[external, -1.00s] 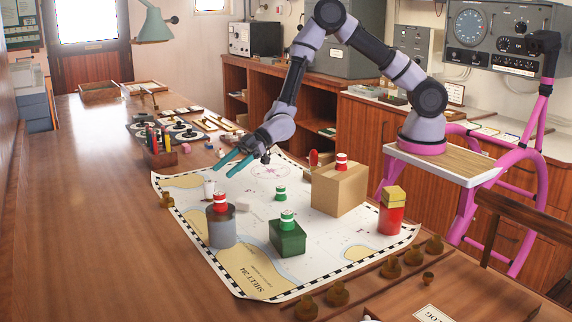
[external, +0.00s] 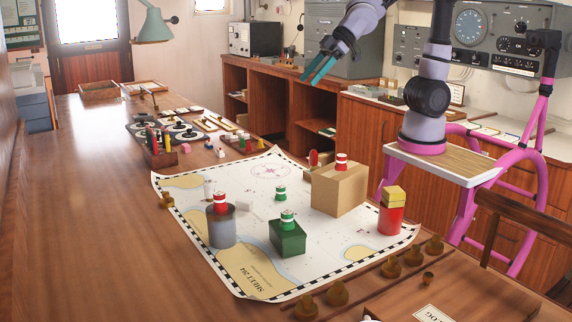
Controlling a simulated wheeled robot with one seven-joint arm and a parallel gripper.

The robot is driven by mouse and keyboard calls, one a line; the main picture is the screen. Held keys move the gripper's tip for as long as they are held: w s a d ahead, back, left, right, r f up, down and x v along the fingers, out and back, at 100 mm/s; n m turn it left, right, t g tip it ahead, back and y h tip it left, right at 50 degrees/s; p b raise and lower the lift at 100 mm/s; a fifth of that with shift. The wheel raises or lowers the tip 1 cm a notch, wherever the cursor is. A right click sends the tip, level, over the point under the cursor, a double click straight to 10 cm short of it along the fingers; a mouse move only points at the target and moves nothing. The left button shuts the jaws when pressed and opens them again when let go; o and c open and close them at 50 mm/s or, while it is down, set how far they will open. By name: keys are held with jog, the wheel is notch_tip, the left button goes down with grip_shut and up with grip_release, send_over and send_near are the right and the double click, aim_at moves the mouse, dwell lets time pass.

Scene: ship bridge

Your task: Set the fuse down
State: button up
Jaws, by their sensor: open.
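My gripper (external: 312,79) is open and empty, with teal fingers apart. It is high above the far side of the table, well clear of everything on the chart. I cannot tell for certain which thing is the fuse. A red-and-white striped piece (external: 220,203) sits on a grey cylinder (external: 221,232), and another (external: 341,161) sits on a cardboard box (external: 338,191). A green-and-white piece (external: 287,219) sits on a green box (external: 287,239); another (external: 280,194) stands on the chart.
A red and yellow container (external: 391,212) stands at the chart's right. A wooden pencil holder (external: 160,157) and a small tray (external: 243,145) of pieces lie beyond the chart. Brass weights (external: 337,293) line the front edge. The table's left side is clear.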

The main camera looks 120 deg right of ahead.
jog(key=s+a+r+y, duration=0.1)
jog(key=s+a, duration=0.2)
jog(key=s, duration=0.4)
jog(key=s+a+r+m+g+y, duration=0.1)
jog(key=s+a, duration=0.2)
jog(key=s, duration=0.4)
jog(key=s+a+r+m+y, duration=0.1)
jog(key=s+a+r, duration=0.1)
jog(key=s, duration=0.5)
jog(key=shift+a+y, duration=0.3)
jog(key=shift+a, duration=0.2)
